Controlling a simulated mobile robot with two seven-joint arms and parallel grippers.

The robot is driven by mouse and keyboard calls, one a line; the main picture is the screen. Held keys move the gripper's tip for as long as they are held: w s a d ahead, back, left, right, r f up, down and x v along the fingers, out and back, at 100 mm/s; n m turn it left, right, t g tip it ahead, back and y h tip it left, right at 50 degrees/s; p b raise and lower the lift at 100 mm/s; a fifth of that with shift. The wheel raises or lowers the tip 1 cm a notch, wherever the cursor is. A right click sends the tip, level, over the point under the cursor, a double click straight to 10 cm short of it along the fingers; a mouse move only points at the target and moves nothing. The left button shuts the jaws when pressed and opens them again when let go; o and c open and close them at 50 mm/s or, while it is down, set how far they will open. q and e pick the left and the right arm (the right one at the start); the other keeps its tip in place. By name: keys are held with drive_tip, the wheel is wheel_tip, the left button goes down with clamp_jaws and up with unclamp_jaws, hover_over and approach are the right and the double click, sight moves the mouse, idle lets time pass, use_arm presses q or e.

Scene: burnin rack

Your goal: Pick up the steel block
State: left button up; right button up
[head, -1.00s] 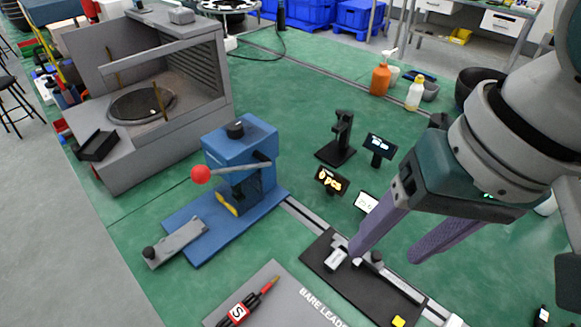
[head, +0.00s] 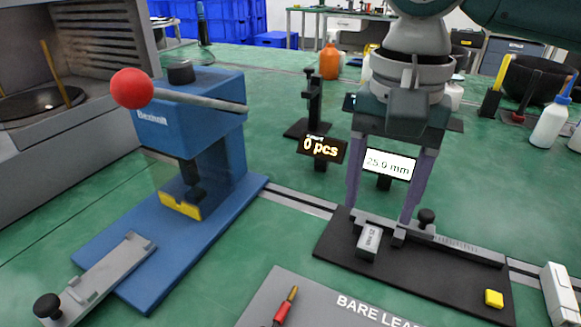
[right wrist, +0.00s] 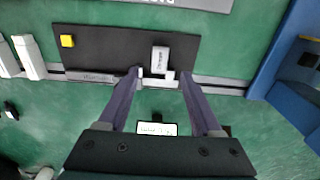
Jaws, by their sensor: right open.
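The steel block (head: 369,241) is a small light-grey block with dark lettering. It lies on the black base plate (head: 332,245) against the scale fixture, and it also shows in the right wrist view (right wrist: 160,60). My right gripper (head: 378,214) points down over the fixture, its two purple fingers apart on either side of the jaw area. In the right wrist view my right gripper (right wrist: 158,75) is open and empty, with the block just past the fingertips. Whether the fingers touch the fixture, I cannot tell. My left gripper is not in view.
A blue press (head: 195,120) with a red-knobbed lever stands to the left. A display (head: 389,164) reading 25.0 mm and a 0 pcs display (head: 322,149) stand behind the plate. A yellow cube (head: 494,298) lies at the plate's right end. A grey mat (head: 270,290) lies in front.

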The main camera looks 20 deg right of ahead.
sight(370, 239)
drive_tip(key=f, duration=0.2)
drive_tip(key=f+b, duration=0.1)
drive_tip(key=f, duration=0.2)
drive_tip(key=shift+s+a+f, duration=0.25)
drive_tip(key=shift+s+f, duration=0.05)
drive_tip(key=shift+f, duration=0.05)
clamp_jaws()
idle(0.4)
